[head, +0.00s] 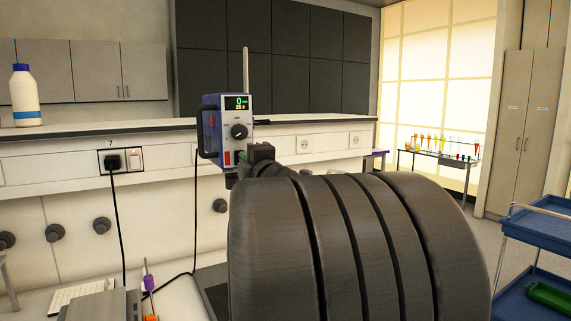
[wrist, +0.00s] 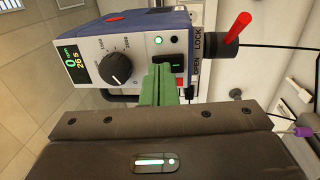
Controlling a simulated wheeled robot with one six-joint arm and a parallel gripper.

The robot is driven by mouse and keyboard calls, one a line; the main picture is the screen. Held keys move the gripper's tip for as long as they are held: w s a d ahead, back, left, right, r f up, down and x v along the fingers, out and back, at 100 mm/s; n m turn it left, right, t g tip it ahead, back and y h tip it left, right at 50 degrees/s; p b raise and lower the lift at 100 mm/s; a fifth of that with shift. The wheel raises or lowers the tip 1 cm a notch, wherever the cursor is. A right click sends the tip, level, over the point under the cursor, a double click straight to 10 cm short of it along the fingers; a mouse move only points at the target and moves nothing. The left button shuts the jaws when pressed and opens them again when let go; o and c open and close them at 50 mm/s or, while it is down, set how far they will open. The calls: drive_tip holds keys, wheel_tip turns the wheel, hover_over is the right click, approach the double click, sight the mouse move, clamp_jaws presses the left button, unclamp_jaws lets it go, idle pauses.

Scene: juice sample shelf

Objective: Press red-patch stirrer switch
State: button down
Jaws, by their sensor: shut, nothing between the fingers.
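The stirrer (head: 210,128) is a blue box with a pale front panel, a display and a black dial (head: 239,131). It also shows turned sideways in the wrist view (wrist: 118,45). A red patch (head: 227,158) shows low on the panel's left side in the head view. In the wrist view, a dark rocker switch (wrist: 174,60) lies just beyond my green fingertips, partly hidden by them. My gripper (wrist: 161,70) is shut and empty, with its tips at the panel by this switch. I cannot tell whether they touch it.
A red-tipped lever (wrist: 238,27) by LOCK and OPEN marks is right of the switch in the wrist view. A black cord (head: 194,225) hangs left of the stirrer. A white bottle (head: 24,97) stands on the shelf. A blue cart (head: 540,225) is at right.

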drive_tip(key=shift+w+a, duration=0.3)
drive_tip(key=shift+w, duration=0.15)
drive_tip(key=shift+r, duration=0.15)
drive_tip(key=r+p, duration=0.1)
drive_tip(key=p, duration=0.3)
drive_tip(key=shift+w+a+g+h, duration=0.1)
drive_tip(key=shift+g+h, duration=0.2)
drive_tip(key=shift+g, duration=0.1)
drive_tip(key=shift+f, duration=0.2)
